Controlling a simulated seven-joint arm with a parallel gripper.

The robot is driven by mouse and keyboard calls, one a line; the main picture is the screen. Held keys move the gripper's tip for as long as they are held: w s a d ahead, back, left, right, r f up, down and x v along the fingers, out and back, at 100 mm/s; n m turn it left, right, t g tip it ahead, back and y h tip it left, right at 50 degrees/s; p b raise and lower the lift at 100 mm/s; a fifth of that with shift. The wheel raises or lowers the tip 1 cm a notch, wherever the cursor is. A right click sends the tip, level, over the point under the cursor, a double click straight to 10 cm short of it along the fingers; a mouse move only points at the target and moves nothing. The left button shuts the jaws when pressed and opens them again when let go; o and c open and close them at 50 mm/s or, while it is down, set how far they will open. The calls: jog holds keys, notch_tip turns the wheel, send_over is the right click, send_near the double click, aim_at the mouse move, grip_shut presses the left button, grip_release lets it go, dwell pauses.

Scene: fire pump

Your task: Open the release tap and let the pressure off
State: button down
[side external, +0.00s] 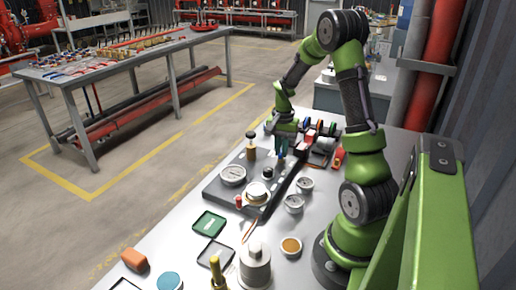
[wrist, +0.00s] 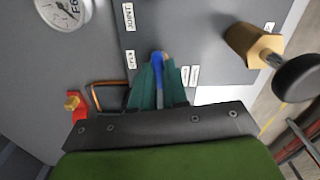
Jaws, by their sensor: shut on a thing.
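My gripper (wrist: 160,80) is shut on a blue handle (wrist: 159,60), which sits between its teal fingertips over the dark grey panel (wrist: 205,30). Small white labels flank the handle, too small to read surely. I cannot tell how far the tap is turned.
A brass fitting with a black knob (wrist: 296,77) stands right of my gripper in the wrist view. A red and brass part (wrist: 76,106) and a bent copper tube (wrist: 93,98) lie left. Trays (side external: 209,223), round gauges (side external: 294,203) and a metal canister (side external: 255,267) crowd the bench.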

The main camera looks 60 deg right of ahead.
aim_at(281, 151)
jog(key=n, duration=1.2)
jog(key=shift+n, duration=2.2)
jog(key=c, duration=1.1)
grip_release()
jog(key=shift+c, duration=0.2)
notch_tip(281, 151, up, 17)
